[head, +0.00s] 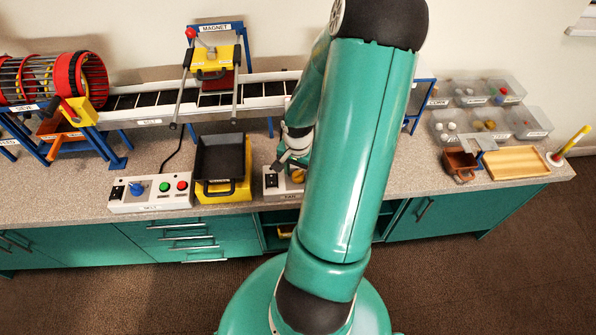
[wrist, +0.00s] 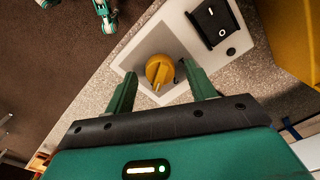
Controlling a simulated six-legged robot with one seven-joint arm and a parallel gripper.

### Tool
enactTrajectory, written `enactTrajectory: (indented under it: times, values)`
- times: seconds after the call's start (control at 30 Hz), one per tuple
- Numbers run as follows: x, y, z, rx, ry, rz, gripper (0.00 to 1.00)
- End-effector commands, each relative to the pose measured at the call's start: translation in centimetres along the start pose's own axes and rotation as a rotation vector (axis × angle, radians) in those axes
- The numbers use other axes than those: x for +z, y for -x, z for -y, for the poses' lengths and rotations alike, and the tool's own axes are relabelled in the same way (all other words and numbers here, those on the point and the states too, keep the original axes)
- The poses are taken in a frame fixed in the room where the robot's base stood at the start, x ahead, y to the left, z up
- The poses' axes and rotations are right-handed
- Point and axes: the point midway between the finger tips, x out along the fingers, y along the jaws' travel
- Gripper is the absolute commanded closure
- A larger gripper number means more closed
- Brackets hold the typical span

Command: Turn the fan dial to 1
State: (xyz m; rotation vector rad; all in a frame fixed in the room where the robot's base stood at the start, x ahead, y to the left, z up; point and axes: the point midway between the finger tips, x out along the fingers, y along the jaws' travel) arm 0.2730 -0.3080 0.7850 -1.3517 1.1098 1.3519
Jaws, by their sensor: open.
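The yellow fan dial (wrist: 160,70) sits on a pale control box (wrist: 188,45) in the wrist view. My gripper (wrist: 163,88) is open, with one green finger on each side of the dial and a gap to it. I cannot tell how far the fingertips are above the box. The dial's marks are too small to read. In the head view the fan box (head: 271,183) stands at the counter's front edge, partly hidden by my arm, with my gripper (head: 291,163) over it.
A black rocker switch (wrist: 214,22) is on the same box. Left of the fan box are a yellow bin with a black tray (head: 221,160) and the belt control box (head: 150,193). The conveyor (head: 150,101) runs behind. Clear sorting bins (head: 487,105) stand at right.

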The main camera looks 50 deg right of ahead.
Motion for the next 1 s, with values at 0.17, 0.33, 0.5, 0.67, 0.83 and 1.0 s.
enactTrajectory:
  times: [0.17,0.33,0.5,0.67,0.83,1.0]
  values:
    - [0.01,-0.53,0.03,0.0,0.002,0.0,0.45]
    - [0.0,-0.51,0.02,0.0,0.002,-0.001,0.45]
    - [0.0,-0.5,0.01,0.0,0.002,-0.001,0.78]
    - [0.0,-0.49,0.01,0.0,0.002,-0.001,0.89]
    - [0.0,-0.48,0.03,0.0,0.018,-0.001,0.89]
    - [-0.01,-0.46,0.02,0.0,0.072,-0.001,0.89]
